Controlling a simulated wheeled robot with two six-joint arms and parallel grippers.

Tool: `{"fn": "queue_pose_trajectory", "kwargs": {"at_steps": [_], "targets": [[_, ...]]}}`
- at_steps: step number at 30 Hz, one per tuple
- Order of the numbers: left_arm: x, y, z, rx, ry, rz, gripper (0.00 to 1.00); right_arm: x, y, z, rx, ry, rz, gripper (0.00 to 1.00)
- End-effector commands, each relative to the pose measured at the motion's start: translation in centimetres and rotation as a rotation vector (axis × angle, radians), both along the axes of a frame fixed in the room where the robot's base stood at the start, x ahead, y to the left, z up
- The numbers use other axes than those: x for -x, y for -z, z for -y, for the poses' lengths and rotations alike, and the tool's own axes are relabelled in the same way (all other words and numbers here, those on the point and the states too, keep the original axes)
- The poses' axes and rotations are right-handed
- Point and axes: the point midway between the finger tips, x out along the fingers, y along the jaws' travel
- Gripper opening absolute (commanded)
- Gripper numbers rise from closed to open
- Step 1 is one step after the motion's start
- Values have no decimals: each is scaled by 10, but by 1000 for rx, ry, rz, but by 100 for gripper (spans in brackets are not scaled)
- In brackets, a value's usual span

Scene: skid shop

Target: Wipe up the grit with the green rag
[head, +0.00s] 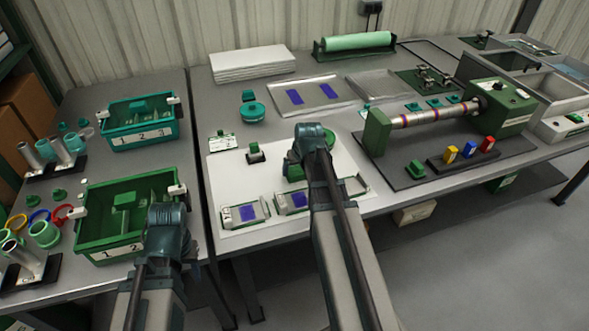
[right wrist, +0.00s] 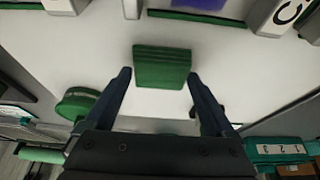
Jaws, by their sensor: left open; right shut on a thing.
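The green rag (right wrist: 162,67) is a folded, ridged block between the fingertips of my right gripper (right wrist: 160,75) in the right wrist view. My right gripper is shut on it, over the white sheet. In the head view the right arm hides much of the rag (head: 293,172); a green part shows left of the wrist. I cannot tell whether the rag touches the sheet. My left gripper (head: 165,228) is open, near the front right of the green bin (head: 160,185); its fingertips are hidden. I cannot make out any grit.
The white sheet (head: 228,170) carries trays with blue pads (head: 245,212) along its front edge and a round green piece (right wrist: 78,103). A teal bin (head: 140,140) stands on the left table. A roller machine (head: 425,118) stands to the right.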

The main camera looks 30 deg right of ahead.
Motion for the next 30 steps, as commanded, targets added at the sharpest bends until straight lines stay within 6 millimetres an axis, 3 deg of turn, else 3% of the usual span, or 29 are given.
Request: {"fn": "queue_pose_trajectory", "kwargs": {"at_steps": [13,24,30], "targets": [[0,-1,0,0,0,0,47,6,-1,34,4,4,-5,44],[0,-2,0,0,0,0,47,6,-2,36,2,1,-3,44],[0,-15,0,0,0,0,47,6,-15,36,2,1,-2,44]]}}
